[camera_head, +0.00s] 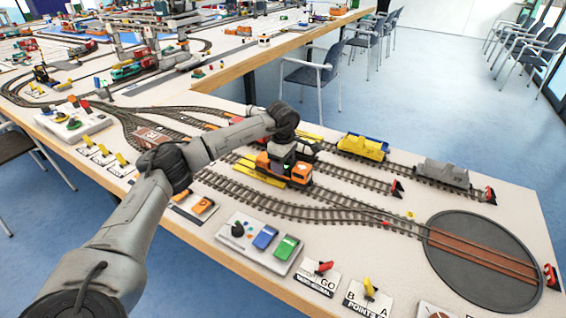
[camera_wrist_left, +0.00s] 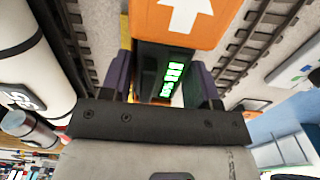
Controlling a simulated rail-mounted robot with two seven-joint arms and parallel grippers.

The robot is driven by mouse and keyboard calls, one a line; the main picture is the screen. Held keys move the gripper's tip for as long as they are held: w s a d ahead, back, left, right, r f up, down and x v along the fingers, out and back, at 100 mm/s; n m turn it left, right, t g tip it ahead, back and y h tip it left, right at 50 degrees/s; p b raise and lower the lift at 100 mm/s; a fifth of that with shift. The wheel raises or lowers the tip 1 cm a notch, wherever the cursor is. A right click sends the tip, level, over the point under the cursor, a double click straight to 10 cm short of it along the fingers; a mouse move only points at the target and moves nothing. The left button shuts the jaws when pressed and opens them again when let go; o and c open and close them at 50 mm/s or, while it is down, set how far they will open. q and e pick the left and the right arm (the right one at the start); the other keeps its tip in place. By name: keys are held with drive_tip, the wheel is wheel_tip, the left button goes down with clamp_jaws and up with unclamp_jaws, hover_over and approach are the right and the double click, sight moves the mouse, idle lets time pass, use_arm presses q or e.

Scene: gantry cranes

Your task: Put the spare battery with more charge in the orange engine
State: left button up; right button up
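The orange engine (camera_head: 293,172) stands on the track in mid-table in the head view. Its orange top with a white arrow (camera_wrist_left: 178,22) shows at the top of the left wrist view. My left gripper (camera_head: 284,146) is over the engine. Its dark fingers flank a black battery (camera_wrist_left: 150,62) with a lit green charge display, and the fingertips appear closed on its sides. The battery is right beside the orange top; how deep it sits in the engine is hidden. My right gripper is not in view.
A yellow wagon (camera_head: 363,147) and a grey wagon (camera_head: 443,173) stand on the track behind. A turntable (camera_head: 470,262) lies at right. A control panel (camera_head: 245,247) with blue and green parts sits near the front edge. An orange item (camera_head: 203,205) lies left of it.

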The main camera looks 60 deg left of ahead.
use_arm(q)
drive_tip(key=shift+o, duration=1.3)
wheel_tip(320, 180, up, 12)
drive_tip(key=p, duration=0.5)
drive_tip(key=shift+r+p, duration=0.2)
drive_tip(key=shift+p, duration=0.15)
